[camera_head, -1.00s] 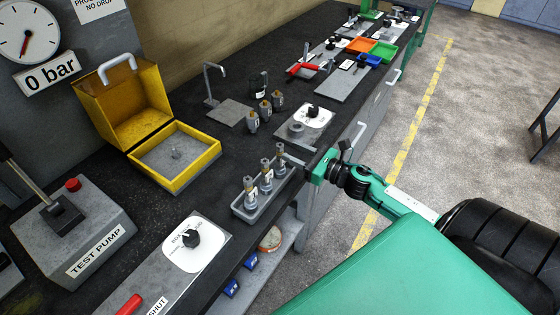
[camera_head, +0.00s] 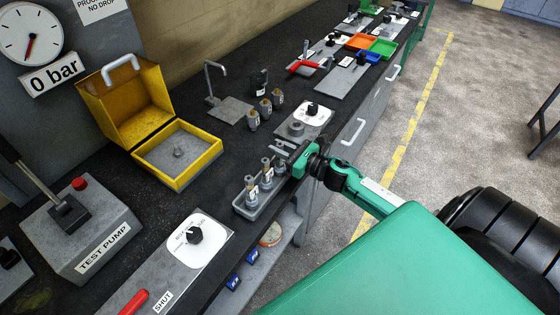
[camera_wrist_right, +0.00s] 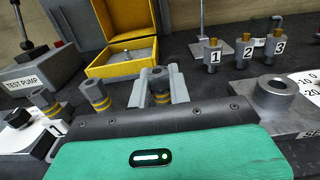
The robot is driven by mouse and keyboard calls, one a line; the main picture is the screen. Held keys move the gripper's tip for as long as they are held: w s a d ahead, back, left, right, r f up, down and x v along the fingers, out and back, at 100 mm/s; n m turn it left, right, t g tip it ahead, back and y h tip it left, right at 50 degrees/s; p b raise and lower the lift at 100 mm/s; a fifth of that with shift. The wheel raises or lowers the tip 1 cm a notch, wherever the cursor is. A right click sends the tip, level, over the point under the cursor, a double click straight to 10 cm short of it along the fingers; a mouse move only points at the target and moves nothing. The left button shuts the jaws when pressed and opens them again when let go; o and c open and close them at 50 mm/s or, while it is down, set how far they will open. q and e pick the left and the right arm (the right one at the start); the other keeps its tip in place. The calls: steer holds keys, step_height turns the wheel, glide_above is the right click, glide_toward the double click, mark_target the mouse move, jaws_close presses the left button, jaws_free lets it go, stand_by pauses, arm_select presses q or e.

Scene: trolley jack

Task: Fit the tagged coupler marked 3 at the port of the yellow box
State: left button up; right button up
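Three small grey fittings tagged 1, 2 and 3 stand in a row on the bench; the one marked 3 (camera_wrist_right: 275,40) is at the right in the wrist view and farthest back (camera_head: 278,97) in the head view. The yellow box (camera_head: 177,155) stands open, with a grey port (camera_head: 179,152) on its floor. Several brass-banded couplers (camera_head: 252,187) stand upright in a grey tray (camera_head: 248,212). My right gripper (camera_head: 282,151) is open at the tray's far end, its fingers either side of the last banded coupler (camera_wrist_right: 158,84). My left gripper is out of view.
A test pump (camera_head: 85,235) and a dial plate (camera_head: 195,240) stand at the front left. A grey block with a round boss (camera_head: 296,129) lies just beyond my right gripper. A bent pipe stand (camera_head: 210,85) is behind the tagged fittings. Bare bench shows between box and tray.

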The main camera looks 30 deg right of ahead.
jaws_close()
steer(key=shift+r, duration=0.1)
